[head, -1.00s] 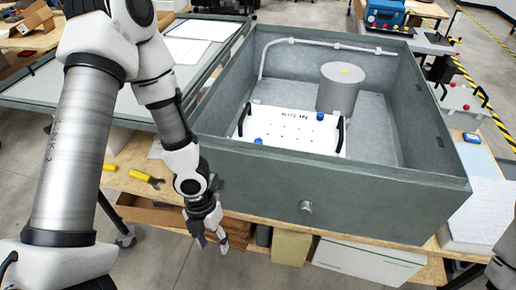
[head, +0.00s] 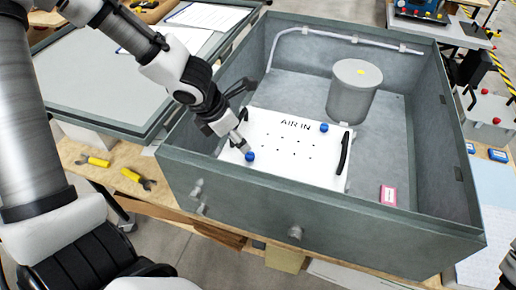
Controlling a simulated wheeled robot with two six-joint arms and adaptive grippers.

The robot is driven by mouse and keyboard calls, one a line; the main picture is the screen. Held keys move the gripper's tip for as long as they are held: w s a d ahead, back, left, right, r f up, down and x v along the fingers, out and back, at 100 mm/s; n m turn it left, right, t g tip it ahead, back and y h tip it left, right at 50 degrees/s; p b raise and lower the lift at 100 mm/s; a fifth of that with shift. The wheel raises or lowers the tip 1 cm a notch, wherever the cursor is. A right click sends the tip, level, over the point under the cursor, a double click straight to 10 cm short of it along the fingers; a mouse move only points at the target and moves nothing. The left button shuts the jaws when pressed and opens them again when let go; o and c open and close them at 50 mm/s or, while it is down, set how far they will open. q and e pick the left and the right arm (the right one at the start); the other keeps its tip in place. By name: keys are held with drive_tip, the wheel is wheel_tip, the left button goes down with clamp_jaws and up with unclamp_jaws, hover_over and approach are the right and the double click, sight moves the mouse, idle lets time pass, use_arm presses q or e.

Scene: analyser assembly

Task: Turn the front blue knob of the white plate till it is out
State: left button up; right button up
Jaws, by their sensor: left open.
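The white plate (head: 290,165) lies inside the grey case, marked "AIR IN", with small holes and a black handle at its right end. The front blue knob (head: 250,156) sits near the plate's front left edge. A second blue knob (head: 324,127) sits at its back right. My left gripper (head: 242,146) is open, pointing down at the front knob from the upper left, with its fingertips just beside or over it. Whether they touch the knob I cannot tell. The arm partly covers the plate's left end and left handle. My right gripper is out of view.
The grey case (head: 330,226) has high walls around the plate. A grey cylinder (head: 354,92) and a pipe (head: 345,38) stand behind the plate. A pink label block (head: 388,195) lies to its right. Yellow-handled tools (head: 131,175) lie on the wooden bench at left.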

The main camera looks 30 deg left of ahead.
sight(249, 154)
use_arm(q)
drive_tip(key=shift+s+f, duration=0.15)
drive_tip(key=shift+f, duration=0.1)
drive_tip(key=shift+f+b, duration=0.4)
drive_tip(key=shift+b, duration=0.05)
drive_tip(key=b+x, duration=0.1)
drive_tip(key=x, duration=0.1)
drive_tip(key=b+x, duration=0.3)
drive_tip(key=x, duration=0.2)
drive_tip(key=shift+w+d+r+b, duration=0.1)
drive_tip(key=shift+w+r+b, duration=0.05)
drive_tip(key=shift+w+b, duration=0.15)
drive_tip(key=shift+s+r, duration=0.15)
drive_tip(key=shift+s, duration=0.05)
drive_tip(key=shift+c, duration=0.3)
clamp_jaws()
